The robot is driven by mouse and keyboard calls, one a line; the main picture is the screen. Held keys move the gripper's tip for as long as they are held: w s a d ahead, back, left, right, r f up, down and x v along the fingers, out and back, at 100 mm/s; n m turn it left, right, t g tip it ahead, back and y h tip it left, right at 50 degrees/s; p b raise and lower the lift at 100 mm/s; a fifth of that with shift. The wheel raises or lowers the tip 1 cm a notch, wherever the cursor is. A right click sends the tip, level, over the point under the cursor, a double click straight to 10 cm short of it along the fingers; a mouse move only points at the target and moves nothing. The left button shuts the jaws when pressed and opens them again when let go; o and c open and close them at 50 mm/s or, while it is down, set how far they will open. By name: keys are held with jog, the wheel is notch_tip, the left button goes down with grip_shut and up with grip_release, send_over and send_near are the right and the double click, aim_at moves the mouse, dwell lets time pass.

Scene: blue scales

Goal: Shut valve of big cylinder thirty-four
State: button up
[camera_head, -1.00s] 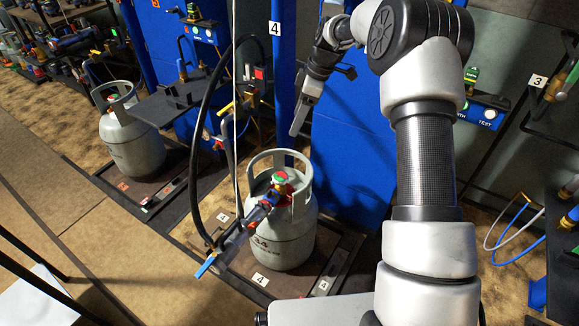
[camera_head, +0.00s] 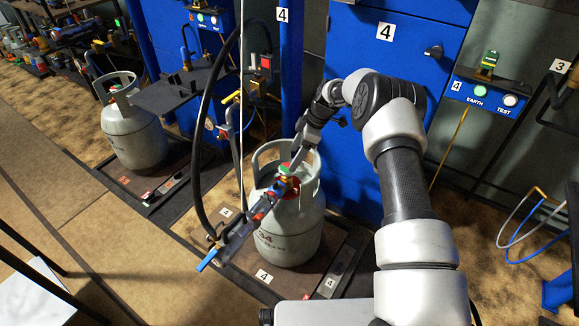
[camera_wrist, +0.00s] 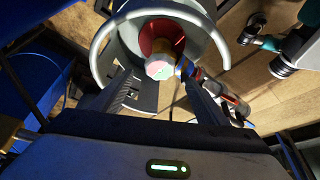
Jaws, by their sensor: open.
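The big cylinder (camera_head: 290,238) is grey, has 34 on its side and stands upright on a low dark platform. Its valve (camera_head: 286,176), with a green-and-white top and red below, sits inside the collar ring. A hose fitting with a blue lever (camera_head: 207,260) joins the valve from the lower left. My gripper (camera_head: 297,160) is at the collar, close to the valve. In the wrist view my gripper (camera_wrist: 165,88) is open, with its fingers apart and pointing at the valve top (camera_wrist: 160,68). The red disc (camera_wrist: 160,38) shows behind it. Whether the fingers touch the valve cannot be told.
A second grey cylinder (camera_head: 132,135) stands on the left with its own platform. A black hose (camera_head: 203,140) and a thin pale line hang left of the valve. A blue cabinet (camera_head: 350,150) stands close behind. Open floor lies at the lower left.

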aim_at(287, 167)
jog(key=b+x, duration=0.1)
jog(key=x, duration=0.4)
jog(key=shift+f, duration=0.15)
jog(key=c, duration=1)
jog(key=shift+c, duration=0.2)
